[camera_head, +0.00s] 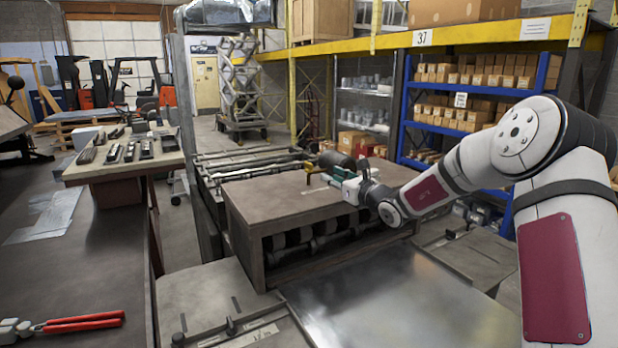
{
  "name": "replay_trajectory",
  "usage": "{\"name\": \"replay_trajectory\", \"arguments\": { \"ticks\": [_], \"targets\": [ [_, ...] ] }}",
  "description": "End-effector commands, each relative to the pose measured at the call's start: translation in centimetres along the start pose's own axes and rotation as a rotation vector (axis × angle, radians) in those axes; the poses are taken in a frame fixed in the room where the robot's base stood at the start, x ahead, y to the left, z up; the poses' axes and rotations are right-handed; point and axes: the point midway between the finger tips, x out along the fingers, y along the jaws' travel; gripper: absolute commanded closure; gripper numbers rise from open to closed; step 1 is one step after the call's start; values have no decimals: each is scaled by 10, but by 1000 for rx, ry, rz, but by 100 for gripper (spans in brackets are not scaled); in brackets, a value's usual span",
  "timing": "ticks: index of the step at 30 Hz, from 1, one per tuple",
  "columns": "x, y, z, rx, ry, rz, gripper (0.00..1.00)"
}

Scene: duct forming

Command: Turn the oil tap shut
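A small yellow, brass-like piece that looks like the oil tap (309,168) shows above the top of the brown metal machine housing. A dark rounded cylinder (338,161) lies just behind it to the right. My gripper (330,179) is at the end of my arm, reaching in from the right just above the housing top. Its tip is just right of the yellow piece. Teal parts (342,173) show at the gripper; whether they belong to it is too small to tell. Contact with the tap and the finger opening cannot be made out.
The brown housing (285,200) stands over dark rollers. A shiny sheet-metal surface (400,305) lies in front. A bench at left holds red-handled pliers (82,322); a small table (125,172) carries several tools. Blue shelving (403,108) with boxes stands behind my arm.

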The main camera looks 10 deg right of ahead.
Motion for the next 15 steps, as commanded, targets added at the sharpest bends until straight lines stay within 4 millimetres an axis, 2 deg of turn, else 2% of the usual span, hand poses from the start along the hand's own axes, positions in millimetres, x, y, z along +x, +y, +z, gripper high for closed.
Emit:
{"name": "replay_trajectory", "arguments": {
  "ticks": [8, 11, 15],
  "targets": [
    [-10, -5, -1, 10, 1, 4, 71],
    [-5, -5, 0, 12, 1, 4, 71],
    [15, -4, 0, 13, 0, 6, 71]
  ]
}}
